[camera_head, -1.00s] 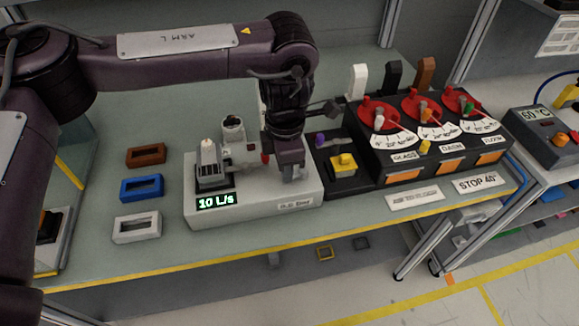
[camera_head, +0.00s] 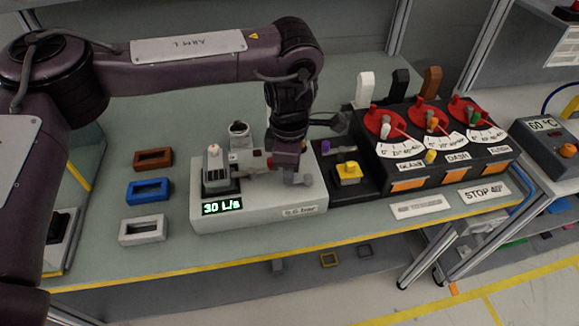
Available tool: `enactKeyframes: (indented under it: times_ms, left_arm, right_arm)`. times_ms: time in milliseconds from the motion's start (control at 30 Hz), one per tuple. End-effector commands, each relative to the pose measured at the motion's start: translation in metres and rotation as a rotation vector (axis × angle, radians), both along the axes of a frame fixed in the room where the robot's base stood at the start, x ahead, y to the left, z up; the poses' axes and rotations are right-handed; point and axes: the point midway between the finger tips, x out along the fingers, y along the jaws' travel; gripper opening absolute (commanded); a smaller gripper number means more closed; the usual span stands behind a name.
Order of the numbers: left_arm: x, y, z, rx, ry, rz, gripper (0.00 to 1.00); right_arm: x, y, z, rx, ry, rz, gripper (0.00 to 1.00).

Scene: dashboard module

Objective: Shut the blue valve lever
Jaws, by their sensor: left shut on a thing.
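My left gripper (camera_head: 296,174) reaches down from above to the right part of a pale grey unit (camera_head: 260,215). It is shut on a part of this unit, and the jaws and wrist hide that part. No blue lever can be made out in this view; it may be behind my gripper. The unit's display (camera_head: 222,206) reads 30 L/s. A small plate on its front (camera_head: 299,211) seems to read a bar value, too small to be sure. My right gripper is not in view.
Right of the unit, a dark panel carries a yellow button (camera_head: 348,170) and a small purple part (camera_head: 325,147). Beyond it stands a black console (camera_head: 437,172) with red dials. Brown (camera_head: 153,158), blue (camera_head: 148,190) and white (camera_head: 143,229) frames lie to the left.

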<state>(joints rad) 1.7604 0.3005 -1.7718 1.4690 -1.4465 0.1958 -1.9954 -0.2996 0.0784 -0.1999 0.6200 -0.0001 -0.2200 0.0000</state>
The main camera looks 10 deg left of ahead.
Motion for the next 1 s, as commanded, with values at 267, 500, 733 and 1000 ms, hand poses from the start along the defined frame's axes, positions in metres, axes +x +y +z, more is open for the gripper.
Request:
enactKeyframes:
  times_ms: [267,500,733,1000]
  left_arm:
    - [0.002,0.000,0.002,-0.002,-0.006,0.002,0.37]
    - [0.001,0.000,0.001,-0.001,-0.003,0.001,0.39]
    - [0.002,0.000,0.019,-0.001,-0.007,0.000,0.39]
    - [0.002,0.000,0.064,-0.001,-0.007,0.001,0.39]
  right_arm:
    - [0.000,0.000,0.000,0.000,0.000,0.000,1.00]
    - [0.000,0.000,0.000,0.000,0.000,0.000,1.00]
    - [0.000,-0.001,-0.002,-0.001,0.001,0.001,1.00]
    - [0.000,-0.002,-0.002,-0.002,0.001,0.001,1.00]
